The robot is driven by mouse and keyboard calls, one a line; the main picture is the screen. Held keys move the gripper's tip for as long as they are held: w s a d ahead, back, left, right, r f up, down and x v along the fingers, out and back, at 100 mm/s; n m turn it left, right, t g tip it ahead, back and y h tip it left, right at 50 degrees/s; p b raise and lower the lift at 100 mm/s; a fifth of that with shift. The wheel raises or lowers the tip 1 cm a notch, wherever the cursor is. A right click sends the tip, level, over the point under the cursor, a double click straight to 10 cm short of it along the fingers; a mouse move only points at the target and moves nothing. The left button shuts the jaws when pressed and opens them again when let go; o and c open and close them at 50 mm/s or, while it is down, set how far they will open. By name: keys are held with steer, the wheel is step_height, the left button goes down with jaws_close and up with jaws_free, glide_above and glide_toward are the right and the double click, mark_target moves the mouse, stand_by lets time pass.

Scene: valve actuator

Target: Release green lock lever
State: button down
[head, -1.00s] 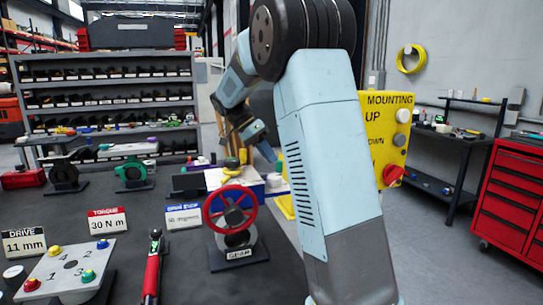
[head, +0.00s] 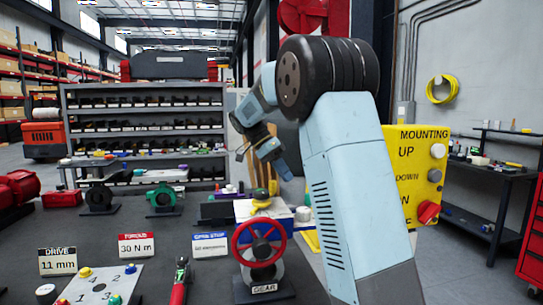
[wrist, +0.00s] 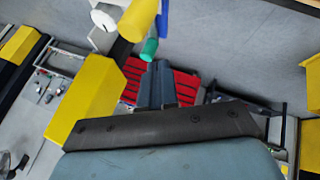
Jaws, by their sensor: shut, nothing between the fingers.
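My gripper (head: 284,170) hangs above the back of the table, pointing down and right. In the wrist view my gripper (wrist: 157,84) shows its two dark fingers shut together with nothing between them. A small teal-green cylinder (wrist: 149,49) appears just above the fingertips in that view, beside a larger yellow cylinder (wrist: 138,18); I cannot tell whether it is the lock lever or how far away it is. In the head view a green valve body (head: 164,198) stands on the table at left, apart from my gripper. No part is clearly recognisable as the green lock lever.
A red handwheel (head: 259,243) on a gear stand is at the table's front. A yellow panel (head: 412,170) stands behind my arm at right. A numbered plate (head: 98,288) with coloured knobs lies at front left. Shelves (head: 145,130) stand behind the table.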

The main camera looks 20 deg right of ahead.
steer(key=v, duration=0.8)
steer(key=shift+r, duration=0.15)
steer(key=shift+w, duration=0.1)
steer(key=s+d+f+n+t+y, duration=0.15)
steer(key=s+n, duration=0.25)
steer(key=s, duration=0.5)
steer(key=s+d+n+t+y, duration=0.1)
steer(key=s+n+t+y, duration=0.2)
steer(key=s, duration=0.6)
steer(key=s+a+f+n+t+y, duration=0.1)
steer(key=s+f+n, duration=0.3)
steer(key=s, duration=0.4)
steer(key=s+a+f+n+t, duration=0.2)
steer(key=s+f+n+t, duration=0.2)
steer(key=s, duration=0.5)
steer(key=shift+f+n+y, duration=0.35)
steer(key=shift+f+n, duration=0.05)
steer(key=shift+f, duration=0.65)
steer(key=shift+s, duration=0.1)
